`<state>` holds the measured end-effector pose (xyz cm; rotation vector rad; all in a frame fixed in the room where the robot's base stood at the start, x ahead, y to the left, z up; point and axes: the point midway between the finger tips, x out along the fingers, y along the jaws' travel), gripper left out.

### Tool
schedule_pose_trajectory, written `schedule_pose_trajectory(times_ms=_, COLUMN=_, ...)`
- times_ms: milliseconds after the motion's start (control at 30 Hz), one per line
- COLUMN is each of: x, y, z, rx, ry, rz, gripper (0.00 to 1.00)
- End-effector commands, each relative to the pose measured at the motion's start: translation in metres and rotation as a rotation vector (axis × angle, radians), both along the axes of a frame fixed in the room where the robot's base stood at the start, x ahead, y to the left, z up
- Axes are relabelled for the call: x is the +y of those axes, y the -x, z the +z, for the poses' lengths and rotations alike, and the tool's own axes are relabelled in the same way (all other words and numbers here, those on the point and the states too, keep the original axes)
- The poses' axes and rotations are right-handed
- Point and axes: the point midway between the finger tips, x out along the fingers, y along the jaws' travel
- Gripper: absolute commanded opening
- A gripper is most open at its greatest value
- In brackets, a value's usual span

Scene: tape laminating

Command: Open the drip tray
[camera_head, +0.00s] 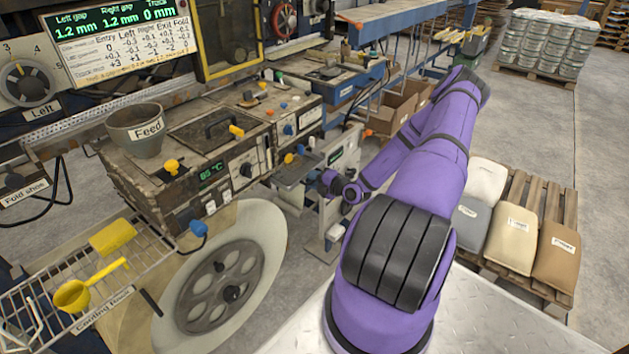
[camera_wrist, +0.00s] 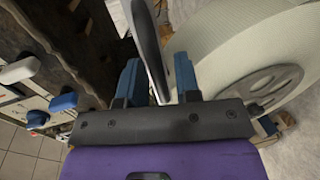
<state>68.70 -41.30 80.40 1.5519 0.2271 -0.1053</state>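No part in view carries a readable drip tray label. A grey, tray-like metal part (camera_head: 293,172) juts from the front of the machine, just left of my wrist in the head view; I cannot tell for sure that it is the drip tray. In the wrist view, my gripper (camera_wrist: 157,82) has its two blue fingers apart. A narrow grey bar or edge (camera_wrist: 150,50) runs between them, with a small gap visible on the right; contact is unclear. In the head view my fingertips are hidden or too small to make out.
A large pale roll (camera_head: 270,235) stands below the machine front; it also fills the right of the wrist view (camera_wrist: 225,45). Blue and white knobs (camera_wrist: 62,102) stick out on the left. A wire rack (camera_head: 40,290) holds yellow tools. A pallet of sacks (camera_head: 515,240) stands right.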

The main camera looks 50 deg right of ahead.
Motion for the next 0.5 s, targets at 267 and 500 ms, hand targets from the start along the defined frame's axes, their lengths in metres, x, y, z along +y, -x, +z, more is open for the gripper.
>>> schedule_pose_trajectory(times_ms=267, x=0.000, y=0.000, z=0.000, rx=0.000, ry=0.000, rz=0.000, gripper=0.00)
schedule_pose_trajectory(times_ms=500, x=-0.002, y=0.016, z=0.000, rx=0.002, ry=-0.001, rz=-0.001, gripper=0.00)
